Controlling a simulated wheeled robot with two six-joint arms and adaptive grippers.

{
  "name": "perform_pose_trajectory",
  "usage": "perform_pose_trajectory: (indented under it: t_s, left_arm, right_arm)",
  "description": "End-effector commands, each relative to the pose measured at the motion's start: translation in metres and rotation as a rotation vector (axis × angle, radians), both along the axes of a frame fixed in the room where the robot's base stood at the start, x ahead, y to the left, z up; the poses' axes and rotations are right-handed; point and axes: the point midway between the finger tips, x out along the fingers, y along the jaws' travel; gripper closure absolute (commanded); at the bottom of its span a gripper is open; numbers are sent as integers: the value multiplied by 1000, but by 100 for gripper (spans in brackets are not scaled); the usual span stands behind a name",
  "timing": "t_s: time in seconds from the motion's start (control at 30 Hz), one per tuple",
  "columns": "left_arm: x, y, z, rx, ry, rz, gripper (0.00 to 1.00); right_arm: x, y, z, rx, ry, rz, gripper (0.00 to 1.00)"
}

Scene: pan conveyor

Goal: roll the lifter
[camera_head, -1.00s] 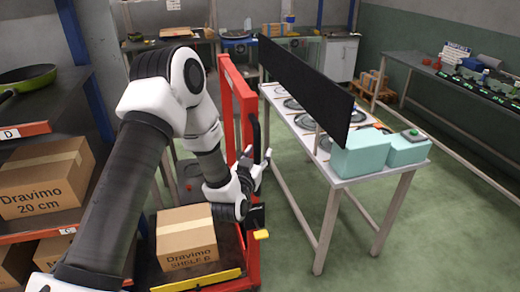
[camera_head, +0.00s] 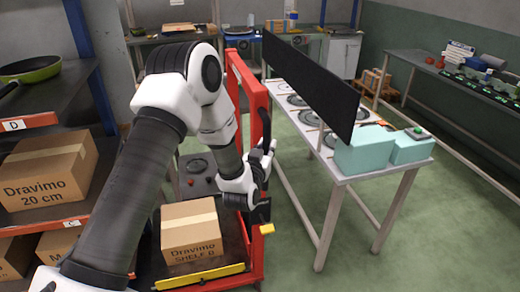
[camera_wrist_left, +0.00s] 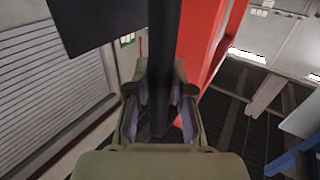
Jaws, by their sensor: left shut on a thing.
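The lifter is a red frame (camera_head: 252,92) with a low platform edged in yellow (camera_head: 200,277). A brown box marked "Dravimo SHELF B" (camera_head: 190,232) sits on that platform. My left gripper (camera_head: 262,160) is at the right upright of the lifter, beside and above the box. In the left wrist view the left gripper (camera_wrist_left: 160,105) is shut on a black bar, the lifter's handle (camera_wrist_left: 165,45), which runs between its fingers. The red post (camera_wrist_left: 205,45) stands close by on the right there. My right gripper is not in view.
A white table (camera_head: 343,176) with a black panel (camera_head: 310,85) and teal blocks (camera_head: 365,151) stands close to the lifter's right. A shelf rack (camera_head: 50,225) with boxes and a green pan (camera_head: 28,70) stands left. Green floor (camera_head: 430,235) is free at the right.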

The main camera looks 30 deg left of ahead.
Motion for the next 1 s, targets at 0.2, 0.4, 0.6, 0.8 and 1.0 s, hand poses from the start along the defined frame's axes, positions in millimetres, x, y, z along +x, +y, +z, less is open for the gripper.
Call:
perform_pose_trajectory:
  t_s: [0.2, 0.4, 0.6, 0.8, 1.0]
  left_arm:
    - [37, -34, 2, 10, -16, -19, 100]
    - [72, -64, 3, 8, -16, -18, 100]
    - [98, -86, 3, 5, -11, -13, 100]
    - [113, -98, 1, 3, -4, -9, 100]
    - [117, -101, 2, 2, -4, -8, 100]
  right_arm:
    - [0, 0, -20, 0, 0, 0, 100]
    - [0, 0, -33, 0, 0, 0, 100]
    - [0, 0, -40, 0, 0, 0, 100]
    - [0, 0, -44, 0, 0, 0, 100]
    - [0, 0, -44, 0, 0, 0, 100]
